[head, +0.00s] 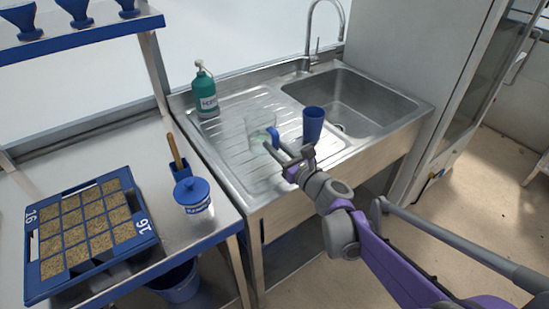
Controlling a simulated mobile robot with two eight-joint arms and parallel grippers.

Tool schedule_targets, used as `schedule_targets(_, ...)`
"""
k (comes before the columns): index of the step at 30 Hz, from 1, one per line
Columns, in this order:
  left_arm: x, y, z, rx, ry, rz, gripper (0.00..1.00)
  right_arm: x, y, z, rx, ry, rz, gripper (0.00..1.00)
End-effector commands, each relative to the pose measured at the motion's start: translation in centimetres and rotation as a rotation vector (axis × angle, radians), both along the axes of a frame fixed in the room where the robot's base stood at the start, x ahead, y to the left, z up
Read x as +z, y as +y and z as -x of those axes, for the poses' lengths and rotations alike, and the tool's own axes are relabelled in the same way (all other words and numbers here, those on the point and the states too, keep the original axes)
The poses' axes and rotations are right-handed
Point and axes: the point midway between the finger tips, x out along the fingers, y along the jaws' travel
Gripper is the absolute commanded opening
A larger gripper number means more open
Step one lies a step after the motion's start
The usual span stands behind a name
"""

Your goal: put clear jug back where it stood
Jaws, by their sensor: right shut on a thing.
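The clear jug (257,129) is see-through with a blue handle (272,136). It is upright at the ribbed drainboard of the sink, and I cannot tell whether its base touches the metal. My right gripper (276,147) reaches in from the lower right and is shut on the jug at its handle side. The fingers partly cover the jug's near right side. My left gripper is not in view.
A blue cup (313,124) stands close right of the jug, near the sink basin (350,100). A green pump bottle (205,92) stands at the back left. The drainboard (232,150) left of the jug is clear.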

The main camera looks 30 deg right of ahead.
Motion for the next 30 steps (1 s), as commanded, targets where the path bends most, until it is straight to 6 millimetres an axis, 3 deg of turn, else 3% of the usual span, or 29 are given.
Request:
schedule_targets(7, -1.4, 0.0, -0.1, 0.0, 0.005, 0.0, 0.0, -3.3, 0.0, 0.0, 0.0, 0.0, -0.001, 0.0)
schedule_targets(19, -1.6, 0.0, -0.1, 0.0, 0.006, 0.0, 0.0, -3.7, 0.0, 0.0, 0.0, -0.001, -0.001, 0.0)
schedule_targets(20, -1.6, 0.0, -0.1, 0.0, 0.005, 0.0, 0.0, -3.7, 0.0, 0.0, 0.0, 0.0, 0.0, 0.3)
schedule_targets(24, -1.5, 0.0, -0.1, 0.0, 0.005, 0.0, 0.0, -3.7, 0.0, 0.0, 0.0, 0.0, 0.0, 0.56)
schedule_targets(30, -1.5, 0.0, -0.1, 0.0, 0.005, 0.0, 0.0, -3.7, 0.0, 0.0, 0.0, 0.0, 0.0, 0.57)
